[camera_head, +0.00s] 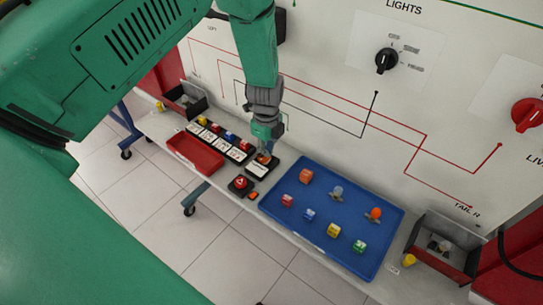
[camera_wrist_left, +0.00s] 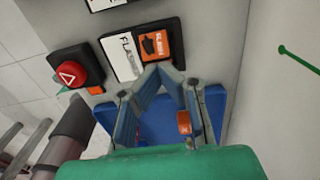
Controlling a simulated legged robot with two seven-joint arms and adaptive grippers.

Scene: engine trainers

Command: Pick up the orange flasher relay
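An orange block marked with small lettering (camera_wrist_left: 153,45) sits in a black holder beside a white label reading FLASHER (camera_wrist_left: 124,58). In the head view this holder (camera_head: 261,168) is on the bench, and the orange block shows only partly under my left gripper (camera_head: 265,153). In the left wrist view the fingers of my left gripper (camera_wrist_left: 163,72) converge close to the block's near edge. Whether they touch or grip it I cannot tell. Another orange block (camera_head: 306,177) lies on the blue tray (camera_head: 325,245); it also shows between the fingers in the wrist view (camera_wrist_left: 184,122). My right gripper is not in view.
A red push button (camera_head: 240,183) stands beside the holder. A red tray (camera_head: 195,154) and a row of labelled holders are to the left. The blue tray holds several small coloured parts and bulbs. An upright white panel with knobs rises behind the bench.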

